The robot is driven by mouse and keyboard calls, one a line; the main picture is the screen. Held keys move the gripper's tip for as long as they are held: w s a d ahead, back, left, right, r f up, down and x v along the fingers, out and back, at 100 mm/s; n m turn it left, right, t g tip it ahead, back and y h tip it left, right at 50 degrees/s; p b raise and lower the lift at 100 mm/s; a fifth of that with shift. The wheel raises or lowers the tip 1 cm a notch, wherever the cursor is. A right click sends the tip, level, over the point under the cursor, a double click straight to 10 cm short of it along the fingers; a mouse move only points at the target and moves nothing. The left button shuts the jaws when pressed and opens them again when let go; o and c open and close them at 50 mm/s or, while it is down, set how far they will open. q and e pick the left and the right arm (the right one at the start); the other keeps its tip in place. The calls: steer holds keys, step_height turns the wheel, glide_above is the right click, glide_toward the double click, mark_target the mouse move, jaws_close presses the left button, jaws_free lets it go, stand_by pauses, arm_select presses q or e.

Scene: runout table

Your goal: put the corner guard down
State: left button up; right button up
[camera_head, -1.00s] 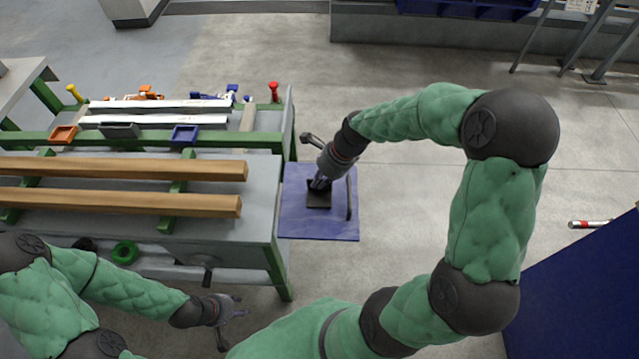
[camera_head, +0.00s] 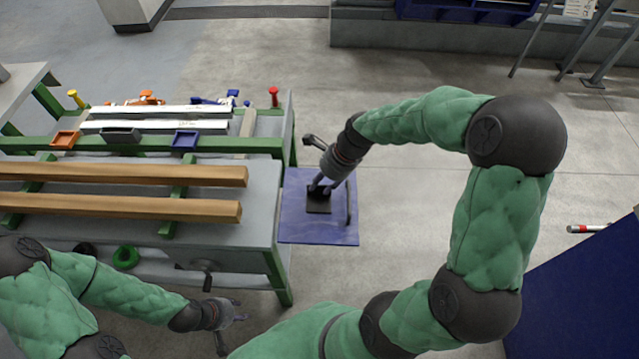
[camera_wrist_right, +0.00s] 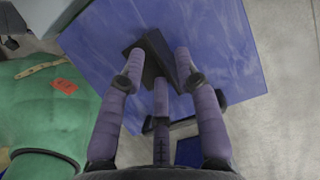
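The black corner guard (camera_head: 318,205) rests on the blue board (camera_head: 297,228) at the right end of the table. In the right wrist view the guard (camera_wrist_right: 155,58) shows as two dark angled faces, partly hidden by fingers. My right gripper (camera_head: 321,188) is right at the guard. In the right wrist view its fingers (camera_wrist_right: 160,60) are spread around the guard and look parted; any light contact is hard to tell. My left gripper (camera_head: 237,310) is open and empty, in front of the table, low in the head view.
Two wooden beams (camera_head: 120,174) lie on the table left of the board, with white bars (camera_head: 155,126) behind them. A dark bar (camera_head: 348,205) stands along the board's right side.

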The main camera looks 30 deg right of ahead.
arm_select(q)
step_height(320, 180, up, 4)
steer(key=p, duration=0.4)
steer(key=shift+r, duration=0.2)
arm_select(e)
steer(key=v, duration=1)
arm_select(q)
steer(key=shift+s+a, duration=0.1)
arm_select(e)
steer(key=shift+s, duration=0.1)
